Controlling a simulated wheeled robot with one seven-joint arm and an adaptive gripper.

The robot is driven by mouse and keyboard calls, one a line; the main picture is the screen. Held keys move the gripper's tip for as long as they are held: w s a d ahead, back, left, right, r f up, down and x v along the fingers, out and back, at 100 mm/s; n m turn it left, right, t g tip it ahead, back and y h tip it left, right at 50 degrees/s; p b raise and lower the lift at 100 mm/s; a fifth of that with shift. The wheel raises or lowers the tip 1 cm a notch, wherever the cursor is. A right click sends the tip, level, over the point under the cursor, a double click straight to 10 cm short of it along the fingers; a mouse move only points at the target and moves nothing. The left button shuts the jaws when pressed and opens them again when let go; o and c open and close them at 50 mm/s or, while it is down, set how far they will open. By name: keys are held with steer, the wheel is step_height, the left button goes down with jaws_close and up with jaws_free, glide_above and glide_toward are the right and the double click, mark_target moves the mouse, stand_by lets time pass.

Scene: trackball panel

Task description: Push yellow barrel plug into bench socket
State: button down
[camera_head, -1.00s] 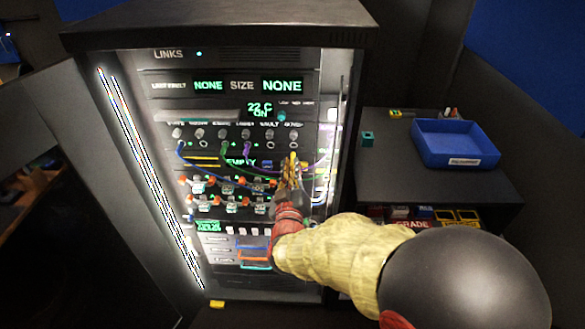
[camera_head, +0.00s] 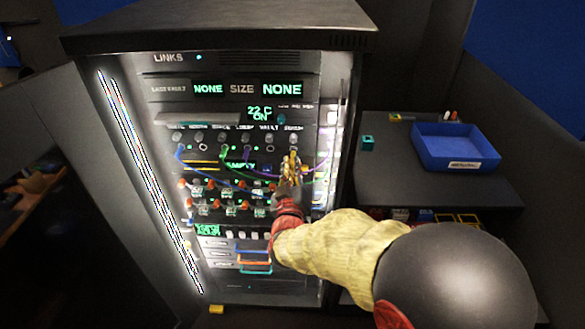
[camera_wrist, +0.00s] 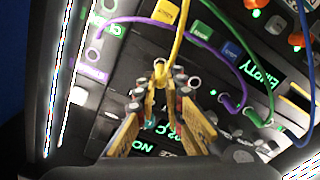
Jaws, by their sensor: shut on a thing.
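My gripper (camera_head: 291,166) is in front of the right end of the socket row on the rack panel, and shows in the wrist view (camera_wrist: 160,88). Its two tan fingers are shut on the yellow barrel plug (camera_wrist: 160,71), which is mostly hidden between the tips. A yellow cable (camera_wrist: 179,32) leads away from it. The plug is at the row's last position, where the socket behind it is hidden; I cannot tell whether it is in. An empty ring socket (camera_wrist: 195,82) is just beside it. The socket labels are too blurred to read surely.
A purple plug (camera_wrist: 231,103) and a green plug (camera_wrist: 251,115) sit in neighbouring sockets, with cables looping across the panel. The rack's side edge (camera_head: 340,150) stands close on the right. A blue tray (camera_head: 455,163) lies on the dark side table.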

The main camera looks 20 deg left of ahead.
steer(key=shift+x, duration=1.45)
steer(key=c, duration=1.8)
jaws_free()
steer(key=v, duration=1.2)
steer(key=shift+d, duration=0.1)
